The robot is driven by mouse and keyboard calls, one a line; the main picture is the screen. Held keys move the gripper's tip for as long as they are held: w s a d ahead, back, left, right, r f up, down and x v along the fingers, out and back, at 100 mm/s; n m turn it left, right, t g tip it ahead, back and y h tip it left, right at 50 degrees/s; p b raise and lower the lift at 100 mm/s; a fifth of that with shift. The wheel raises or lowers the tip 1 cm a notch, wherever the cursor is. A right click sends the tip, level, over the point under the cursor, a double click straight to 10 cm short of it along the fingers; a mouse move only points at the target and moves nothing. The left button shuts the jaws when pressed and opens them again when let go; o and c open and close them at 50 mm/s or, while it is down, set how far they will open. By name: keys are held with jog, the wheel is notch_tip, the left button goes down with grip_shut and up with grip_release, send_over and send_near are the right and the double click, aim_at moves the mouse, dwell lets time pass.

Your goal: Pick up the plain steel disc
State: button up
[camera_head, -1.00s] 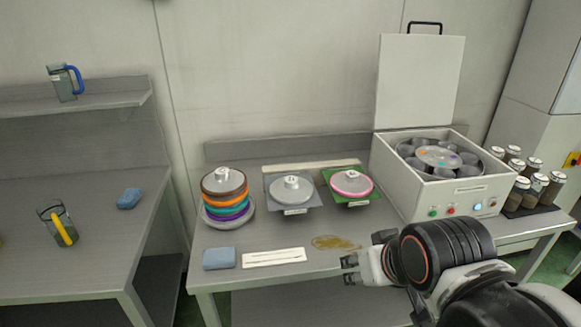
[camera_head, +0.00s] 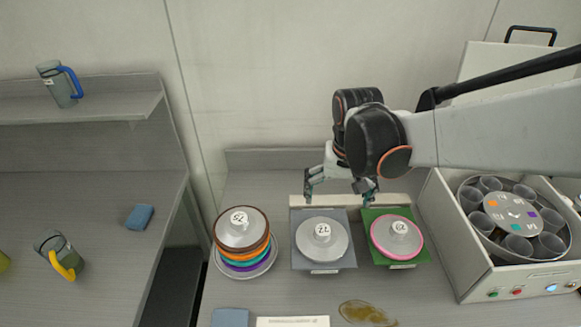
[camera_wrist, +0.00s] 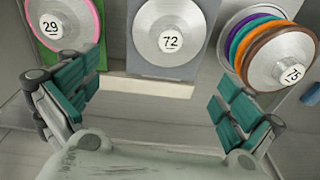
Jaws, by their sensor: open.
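The plain steel disc (camera_head: 306,243) lies flat on a grey square mat (camera_head: 348,262) on the bench, its raised hub marked with a number. In the wrist view the disc (camera_wrist: 150,40) sits at the top centre and reads 72. My gripper (camera_head: 340,196) is open and empty, above the back of the bench, behind the disc and a little to its right. Its teal-padded fingers are spread wide in the wrist view (camera_wrist: 157,95), with the disc beyond the tips and nothing between them.
A pink-rimmed disc (camera_head: 378,243) lies on a green mat right of the plain one. A stack of coloured-rimmed discs (camera_head: 226,236) stands left. The open white centrifuge (camera_head: 450,240) stands right. A brown spill (camera_head: 365,314), blue sponge (camera_head: 230,318) and white strip (camera_head: 292,322) lie in front.

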jog(key=w+a+p, duration=0.1)
jog(key=w+a, duration=0.1)
jog(key=g+b, duration=0.1)
jog(key=b, duration=0.1)
send_near(323, 229)
jog(key=f, duration=0.5)
jog(key=shift+w, duration=0.4)
jog(key=shift+s+f+b, duration=0.2)
jog(key=shift+f+b, duration=0.45)
jog(key=shift+f, duration=0.8)
jog(key=shift+s+f+b, duration=0.15)
jog(key=shift+f+b, duration=0.45)
jog(key=shift+f, duration=0.9)
jog(key=shift+r, duration=0.1)
